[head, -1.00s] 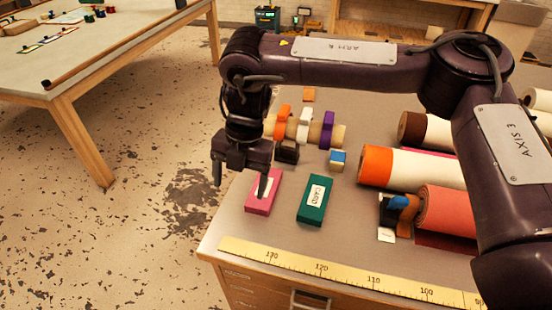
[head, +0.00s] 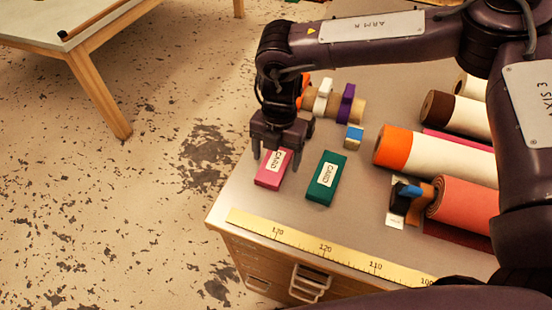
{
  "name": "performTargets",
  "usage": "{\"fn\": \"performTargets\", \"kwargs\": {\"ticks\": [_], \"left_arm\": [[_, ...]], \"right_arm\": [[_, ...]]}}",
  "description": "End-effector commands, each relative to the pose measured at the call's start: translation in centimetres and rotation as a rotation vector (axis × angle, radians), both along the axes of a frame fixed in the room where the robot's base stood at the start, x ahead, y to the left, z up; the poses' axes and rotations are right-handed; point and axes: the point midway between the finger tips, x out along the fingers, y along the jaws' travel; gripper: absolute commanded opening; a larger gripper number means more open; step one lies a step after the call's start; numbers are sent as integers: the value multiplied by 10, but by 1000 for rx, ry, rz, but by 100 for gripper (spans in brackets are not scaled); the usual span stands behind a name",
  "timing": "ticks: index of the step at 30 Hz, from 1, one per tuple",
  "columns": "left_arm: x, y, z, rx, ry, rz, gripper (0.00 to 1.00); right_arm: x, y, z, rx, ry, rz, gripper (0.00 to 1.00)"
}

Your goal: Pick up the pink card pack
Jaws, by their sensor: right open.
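A green card pack (head: 326,178) lies just to the right, apart from the pink one. My left gripper is not in view.
A yellow ruler strip (head: 325,251) runs along the front edge of the worktop. Foil rolls (head: 440,160) lie at the right. A small blue-topped block (head: 354,137) and a roll with coloured clips (head: 345,104) stand behind the packs. Another table (head: 95,30) is at upper left.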

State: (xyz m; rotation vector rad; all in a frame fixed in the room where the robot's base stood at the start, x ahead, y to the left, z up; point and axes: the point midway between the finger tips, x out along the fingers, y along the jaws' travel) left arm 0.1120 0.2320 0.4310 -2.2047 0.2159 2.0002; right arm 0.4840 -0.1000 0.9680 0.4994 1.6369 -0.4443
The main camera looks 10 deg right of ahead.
Motion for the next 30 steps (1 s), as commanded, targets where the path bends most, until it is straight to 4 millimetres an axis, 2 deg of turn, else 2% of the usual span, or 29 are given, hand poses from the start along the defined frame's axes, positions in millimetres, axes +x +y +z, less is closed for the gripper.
{"fn": "performTargets", "kwargs": {"ticks": [5,17,25,30], "left_arm": [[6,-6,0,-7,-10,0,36],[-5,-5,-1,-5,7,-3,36],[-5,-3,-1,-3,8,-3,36],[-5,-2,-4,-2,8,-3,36]], "right_arm": [[0,0,0,1,-1,0,77],[0,0,0,1,-1,1,26],[1,0,1,2,-1,1,24],[1,1,11,3,-2,2,24]]}}
